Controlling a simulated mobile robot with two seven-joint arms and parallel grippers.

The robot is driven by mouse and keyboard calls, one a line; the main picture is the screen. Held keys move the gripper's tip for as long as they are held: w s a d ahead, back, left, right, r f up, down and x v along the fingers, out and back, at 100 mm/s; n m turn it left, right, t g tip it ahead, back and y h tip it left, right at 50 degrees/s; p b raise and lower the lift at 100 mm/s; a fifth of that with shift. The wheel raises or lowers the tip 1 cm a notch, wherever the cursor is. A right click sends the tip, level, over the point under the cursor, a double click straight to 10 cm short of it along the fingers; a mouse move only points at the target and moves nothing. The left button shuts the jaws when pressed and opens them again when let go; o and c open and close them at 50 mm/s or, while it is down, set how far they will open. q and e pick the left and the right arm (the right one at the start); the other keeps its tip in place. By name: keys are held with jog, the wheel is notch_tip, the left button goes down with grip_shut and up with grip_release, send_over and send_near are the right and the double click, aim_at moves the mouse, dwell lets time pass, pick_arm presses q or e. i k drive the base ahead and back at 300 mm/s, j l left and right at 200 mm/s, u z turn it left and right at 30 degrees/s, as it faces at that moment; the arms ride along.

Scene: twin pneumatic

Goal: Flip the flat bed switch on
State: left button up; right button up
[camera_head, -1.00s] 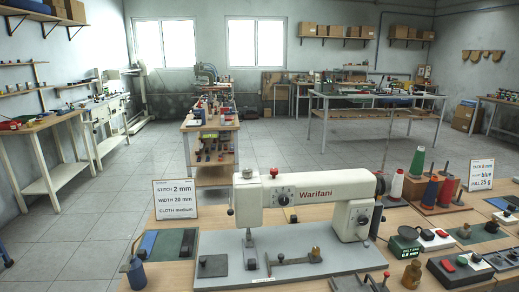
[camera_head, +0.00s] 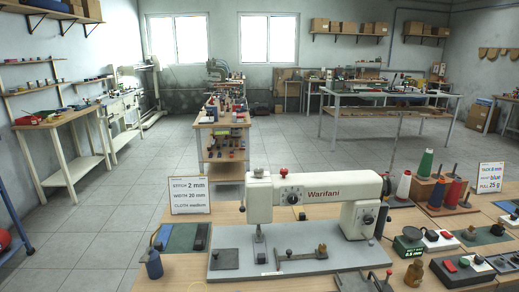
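A white flat bed sewing machine marked Warifani (camera_head: 322,196) stands on a grey bed plate (camera_head: 300,260) on the front table. No switch on it can be made out for certain. To its right are a white box with a red button (camera_head: 438,240) and a dark box with red and white buttons (camera_head: 462,269). I cannot tell which of these, if any, is the flat bed switch, or how it is set. Neither gripper is in view.
A sign card (camera_head: 189,195), a green-and-blue tray (camera_head: 181,237) and a blue bottle (camera_head: 153,264) are left of the machine. Open floor (camera_head: 100,225) lies to the left.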

aim_at(449, 264)
jog(key=z, duration=1.5)
